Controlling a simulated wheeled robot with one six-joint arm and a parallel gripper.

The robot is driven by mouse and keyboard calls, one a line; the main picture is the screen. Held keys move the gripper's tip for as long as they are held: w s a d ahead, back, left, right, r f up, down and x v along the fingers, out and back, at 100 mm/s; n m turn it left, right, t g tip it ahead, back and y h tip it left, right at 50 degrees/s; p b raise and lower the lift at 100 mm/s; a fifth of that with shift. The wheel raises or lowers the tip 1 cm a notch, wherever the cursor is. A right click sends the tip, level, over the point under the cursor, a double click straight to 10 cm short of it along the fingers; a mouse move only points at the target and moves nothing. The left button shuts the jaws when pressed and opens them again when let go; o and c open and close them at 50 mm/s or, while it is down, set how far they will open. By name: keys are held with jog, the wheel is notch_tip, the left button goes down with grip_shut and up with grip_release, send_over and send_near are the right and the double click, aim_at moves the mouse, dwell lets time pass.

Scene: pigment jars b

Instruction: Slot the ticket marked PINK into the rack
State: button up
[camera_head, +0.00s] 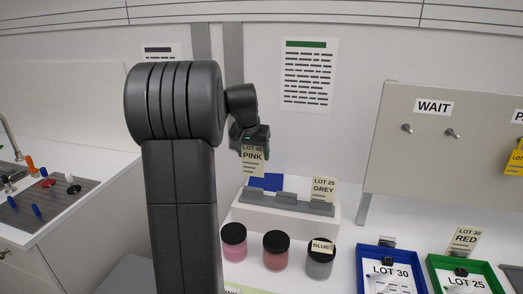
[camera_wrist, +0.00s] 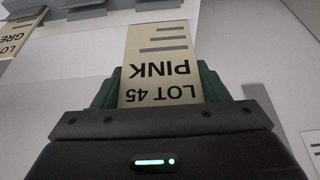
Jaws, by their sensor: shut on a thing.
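The cream ticket marked LOT 45 PINK (camera_head: 253,157) hangs upright from my gripper (camera_head: 249,146), which is shut on its top edge. In the wrist view the ticket (camera_wrist: 158,62) sits between the green fingers of my gripper (camera_wrist: 158,92) and its text reads upside down. The grey slotted rack (camera_head: 287,201) stands on a white block below and to the right of my gripper. The ticket appears above the rack's left end; its exact gap to the slot cannot be told. A LOT 25 GREY ticket (camera_head: 323,189) stands in the rack's right end.
A blue piece (camera_head: 266,181) shows behind the rack. Blue (camera_head: 362,268) and green trays (camera_head: 436,278) lie at right, with a LOT 30 RED ticket (camera_head: 465,241) behind. A pegged WAIT board (camera_head: 434,140) rises above.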

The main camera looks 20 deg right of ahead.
aim_at(252, 173)
jog(key=shift+a, duration=0.15)
jog(key=shift+s+f+b, duration=0.1)
jog(key=shift+f+b, duration=0.2)
jog(key=shift+f, duration=0.25)
jog(key=shift+f+b, duration=1)
jog(key=shift+f, duration=0.55)
jog(key=shift+f, duration=0.2)
jog(key=shift+f+b, duration=1.35)
jog(key=shift+f, duration=0.55)
